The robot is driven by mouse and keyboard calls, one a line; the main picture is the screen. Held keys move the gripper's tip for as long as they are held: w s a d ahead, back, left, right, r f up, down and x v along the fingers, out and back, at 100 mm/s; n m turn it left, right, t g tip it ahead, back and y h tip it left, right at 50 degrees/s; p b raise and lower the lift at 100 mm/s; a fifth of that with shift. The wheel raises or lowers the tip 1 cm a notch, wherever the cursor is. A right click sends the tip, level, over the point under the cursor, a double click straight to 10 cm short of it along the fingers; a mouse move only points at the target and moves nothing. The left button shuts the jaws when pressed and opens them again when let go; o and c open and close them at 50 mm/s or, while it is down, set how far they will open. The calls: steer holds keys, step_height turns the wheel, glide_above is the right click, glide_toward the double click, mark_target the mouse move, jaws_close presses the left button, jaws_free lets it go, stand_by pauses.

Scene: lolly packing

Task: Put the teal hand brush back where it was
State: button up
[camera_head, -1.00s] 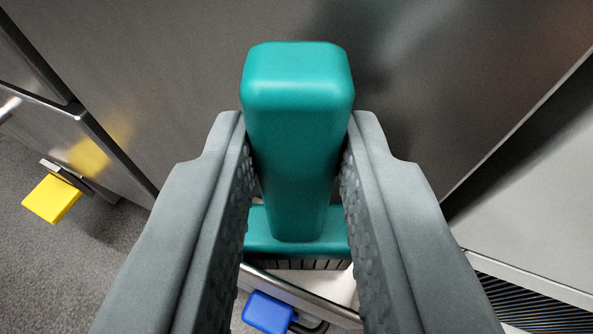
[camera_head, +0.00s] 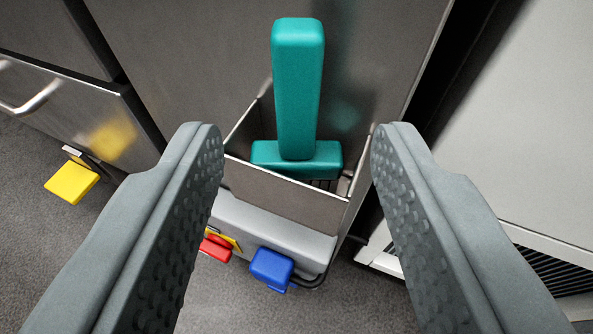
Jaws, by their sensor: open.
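The teal hand brush (camera_head: 297,95) stands nearly upright with its handle up. Its wide head (camera_head: 275,157) sits in the mouth of a metal holder (camera_head: 290,196) against the steel panel. The lower part of the brush is hidden behind the holder's front wall. My gripper (camera_head: 296,140) is open, with one finger on each side of the brush and clear space between the fingers and it. Nothing is held.
Blue (camera_head: 271,268) and red (camera_head: 215,248) pedals stick out below the holder. A yellow pedal (camera_head: 71,183) is at the left under a drawer with a bar handle (camera_head: 30,95). A pale cabinet (camera_head: 520,120) stands at the right. Grey floor is below.

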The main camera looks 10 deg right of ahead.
steer(key=shift+v, duration=2.2)
steer(key=s+r+t+y, duration=0.1)
steer(key=s+r, duration=0.3)
steer(key=r, duration=0.6)
steer(key=s+r+n+y, duration=0.1)
steer(key=s+r, duration=0.3)
steer(key=r, duration=0.7)
steer(key=s+r+t+y, duration=0.1)
steer(key=s+r, duration=0.4)
steer(key=r, duration=0.5)
steer(key=s+r, duration=0.6)
steer(key=s, duration=0.3)
steer(key=s+d+r+n, duration=0.1)
steer(key=s+r, duration=0.5)
steer(key=s, duration=0.3)
steer(key=s+d+r+t, duration=0.1)
steer(key=s+r, duration=0.4)
steer(key=s, duration=0.4)
steer(key=shift+s+r+n, duration=0.2)
steer(key=shift+r+n, duration=0.1)
steer(key=shift+r, duration=0.1)
